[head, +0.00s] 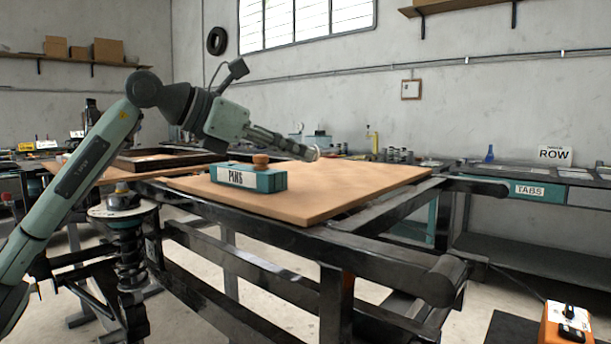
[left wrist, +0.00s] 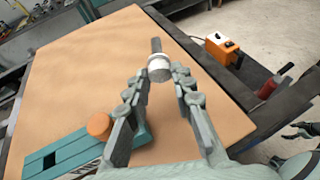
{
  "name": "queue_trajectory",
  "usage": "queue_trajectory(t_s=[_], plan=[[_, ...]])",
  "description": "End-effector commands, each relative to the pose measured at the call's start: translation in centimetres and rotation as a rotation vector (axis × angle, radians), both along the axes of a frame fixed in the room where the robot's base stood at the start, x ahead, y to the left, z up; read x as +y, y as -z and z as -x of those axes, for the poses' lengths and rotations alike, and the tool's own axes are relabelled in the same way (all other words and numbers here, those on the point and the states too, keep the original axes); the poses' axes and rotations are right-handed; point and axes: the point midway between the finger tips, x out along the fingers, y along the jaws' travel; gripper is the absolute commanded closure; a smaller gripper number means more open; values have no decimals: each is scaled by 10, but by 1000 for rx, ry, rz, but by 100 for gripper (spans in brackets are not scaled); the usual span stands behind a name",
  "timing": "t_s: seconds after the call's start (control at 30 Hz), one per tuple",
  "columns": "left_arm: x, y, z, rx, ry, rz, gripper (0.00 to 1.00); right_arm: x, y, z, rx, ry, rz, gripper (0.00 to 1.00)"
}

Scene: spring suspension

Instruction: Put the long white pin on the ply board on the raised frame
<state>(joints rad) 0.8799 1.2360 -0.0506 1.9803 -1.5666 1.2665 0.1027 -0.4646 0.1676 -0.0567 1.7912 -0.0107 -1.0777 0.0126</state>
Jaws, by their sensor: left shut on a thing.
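The ply board (head: 350,190) lies flat on the dark raised frame (head: 300,250); the board also shows in the left wrist view (left wrist: 75,75). My left gripper (head: 300,150) is above the board, shut on a pin with a white band and a dark grey shaft. In the left wrist view the pin (left wrist: 158,66) sticks out past the fingertips (left wrist: 158,82) over the board. In the head view only a small pale end of the pin (head: 315,153) shows. Dark jaw-like parts at the right edge of the left wrist view may be my right gripper (left wrist: 302,131); its state is unclear.
A teal box labelled PINS (head: 235,178) with a round brown knob (head: 261,159) stands on the board near its left side. Much of the board is bare. An orange-and-white box (head: 565,325) is at the lower right. A bench with a TABS label (head: 529,190) stands behind.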

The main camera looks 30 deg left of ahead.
Motion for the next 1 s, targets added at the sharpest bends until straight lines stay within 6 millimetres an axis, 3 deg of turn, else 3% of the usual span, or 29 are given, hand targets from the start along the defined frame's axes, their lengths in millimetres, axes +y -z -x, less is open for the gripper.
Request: queue_trajectory(t_s=[0.23,0.5,1.0], plan=[[-16,16,-14,1,-1,-1,100,0,10,3,6,-2,-2,32],[-15,51,-13,1,-1,0,100,0,-13,-3,-8,-1,7,32],[-15,55,-13,-1,-2,0,100,0,-21,-4,-11,-1,11,32]])
